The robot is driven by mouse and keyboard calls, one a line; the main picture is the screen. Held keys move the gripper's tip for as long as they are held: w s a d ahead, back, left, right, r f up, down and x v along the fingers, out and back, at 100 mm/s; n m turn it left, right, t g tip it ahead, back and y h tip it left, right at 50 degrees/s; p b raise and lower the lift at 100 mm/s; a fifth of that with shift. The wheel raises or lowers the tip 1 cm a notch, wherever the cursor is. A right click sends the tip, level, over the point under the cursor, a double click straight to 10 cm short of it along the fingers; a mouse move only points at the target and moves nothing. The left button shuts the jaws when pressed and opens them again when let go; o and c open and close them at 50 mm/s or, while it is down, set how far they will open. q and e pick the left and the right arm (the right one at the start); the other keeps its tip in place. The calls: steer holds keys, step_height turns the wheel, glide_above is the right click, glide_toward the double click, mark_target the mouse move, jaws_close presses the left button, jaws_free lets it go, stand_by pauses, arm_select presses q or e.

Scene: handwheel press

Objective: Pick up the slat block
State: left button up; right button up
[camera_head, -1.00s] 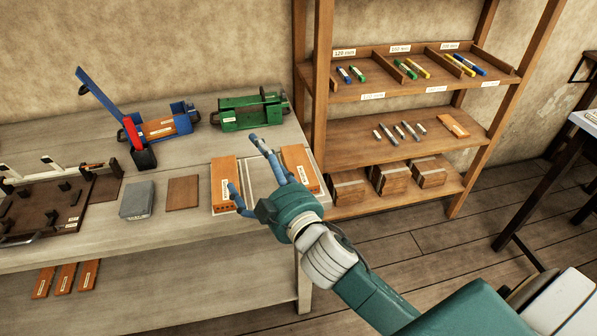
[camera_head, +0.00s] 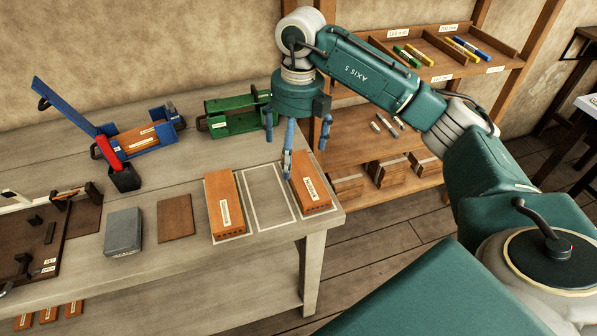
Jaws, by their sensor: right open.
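Two long orange-brown blocks with white labels and small holes in their front ends lie on the workbench, one on the left (camera_head: 225,205) and one on the right (camera_head: 316,197). The labels are too small to read, so I cannot tell which is the slat block. An empty white-outlined area (camera_head: 266,195) lies between them. My right gripper (camera_head: 296,152) is open and points down, its fingers spread near the back end of the right block. One finger overlaps that block's left side in the picture; contact cannot be told. My left gripper is not in view.
A green fixture (camera_head: 232,117) stands behind the blocks, with a blue clamp fixture (camera_head: 150,134) to its left. A grey block (camera_head: 123,231) and a thin brown plate (camera_head: 175,218) lie left of the blocks. Wooden shelves (camera_head: 372,131) stand behind my right arm.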

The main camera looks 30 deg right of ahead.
mark_target(299, 176)
steer(key=shift+s+d+f+m+h, duration=0.15)
steer(key=shift+d+h, duration=0.05)
steer(key=shift+d, duration=0.4)
steer(key=shift+s+d+f+m+h, duration=0.1)
steer(key=shift+d+m+h, duration=0.1)
steer(key=shift+d, duration=0.4)
step_height(299, 176, down, 4)
steer(key=shift+r+p, duration=0.2)
steer(key=shift+p, duration=0.25)
steer(key=f, duration=0.1)
steer(key=f+p, duration=0.1)
steer(key=f, duration=0.2)
steer(key=shift+w+a+f+p, duration=0.15)
steer(key=shift+a+f+p, duration=0.2)
steer(key=shift+f+p, duration=0.05)
steer(key=shift+f, duration=0.55)
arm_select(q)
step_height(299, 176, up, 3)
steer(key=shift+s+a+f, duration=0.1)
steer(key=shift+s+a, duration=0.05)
arm_select(e)
steer(key=shift+w, duration=0.1)
steer(key=c, duration=1.5)
steer(key=shift+o, duration=0.2)
steer(key=shift+r, duration=0.15)
